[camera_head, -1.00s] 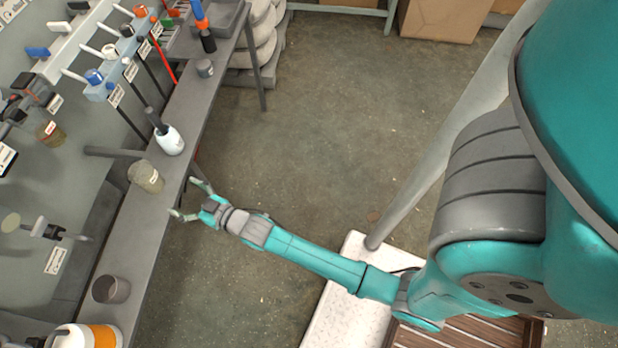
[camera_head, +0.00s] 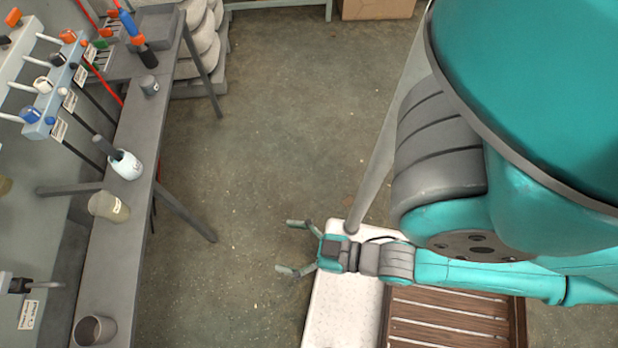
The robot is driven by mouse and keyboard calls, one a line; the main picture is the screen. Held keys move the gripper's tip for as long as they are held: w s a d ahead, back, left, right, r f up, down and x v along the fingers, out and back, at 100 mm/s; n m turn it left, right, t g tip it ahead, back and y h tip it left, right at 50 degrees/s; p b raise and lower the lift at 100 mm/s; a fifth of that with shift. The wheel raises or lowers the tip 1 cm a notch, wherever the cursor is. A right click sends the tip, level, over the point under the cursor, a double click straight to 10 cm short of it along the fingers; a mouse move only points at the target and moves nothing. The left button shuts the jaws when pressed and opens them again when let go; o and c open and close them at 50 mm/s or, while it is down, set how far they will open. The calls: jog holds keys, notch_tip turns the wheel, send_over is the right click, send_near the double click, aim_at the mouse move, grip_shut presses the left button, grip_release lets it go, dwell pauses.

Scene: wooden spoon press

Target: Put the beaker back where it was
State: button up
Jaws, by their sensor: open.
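A pale beige, translucent beaker (camera_head: 108,206) with a small label stands upright on the narrow grey bench (camera_head: 112,255) at the left. It stands between a white bottle-like container and a dark grey cup. My gripper (camera_head: 284,246) is open and empty, with its fingers pointing left. It hangs over the floor beside the white slab, well to the right of the bench and apart from the beaker.
The white container (camera_head: 126,165) with a dark handle stands behind the beaker. The grey cup (camera_head: 94,330) is at the near end. Tools hang on a rack (camera_head: 62,85) along the wall. Open floor (camera_head: 235,170) lies between bench and gripper.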

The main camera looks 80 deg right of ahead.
jog(key=s+r, duration=0.5)
jog(key=shift+g, duration=0.3)
dwell(1.1)
